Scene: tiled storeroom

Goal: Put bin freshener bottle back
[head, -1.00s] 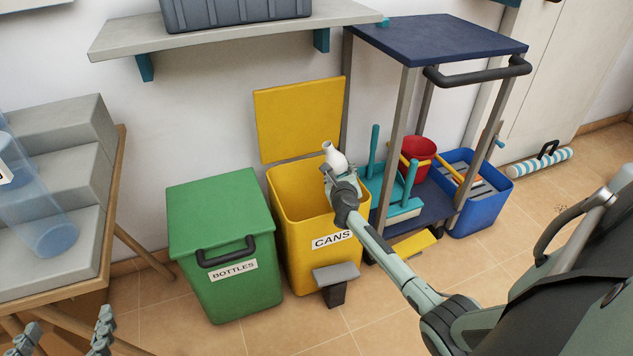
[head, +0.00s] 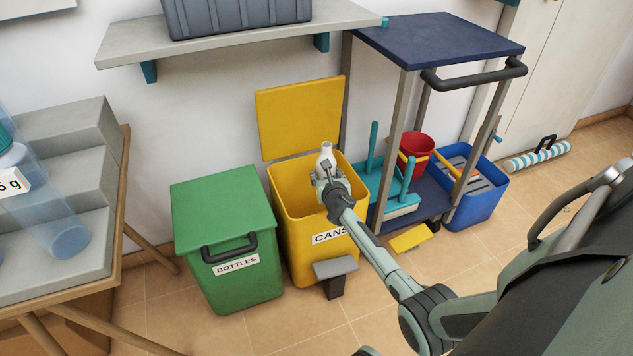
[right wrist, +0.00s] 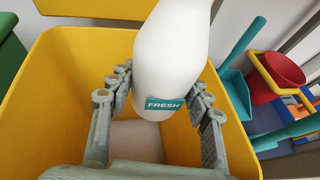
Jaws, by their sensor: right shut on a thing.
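A white bottle (head: 326,155) with a teal "FRESH" label is held upright in my right gripper (head: 328,178). In the right wrist view the fingers (right wrist: 160,105) are closed around both sides of the bottle (right wrist: 168,60), and its base hangs free. The bottle is above the open mouth of the yellow bin (head: 296,232) marked "CANS". The bin's yellow lid (head: 300,118) stands raised against the wall. A pale surface (right wrist: 136,140) shows inside the bin; I cannot tell what it is. My left gripper is out of view.
A closed green "BOTTLES" bin (head: 222,225) stands left of the yellow one. A trolley (head: 440,38) with a red bucket (head: 417,147) and blue tub (head: 483,205) stands to the right. A shelf (head: 240,38) hangs above. A grey stepped stand (head: 75,150) is at left.

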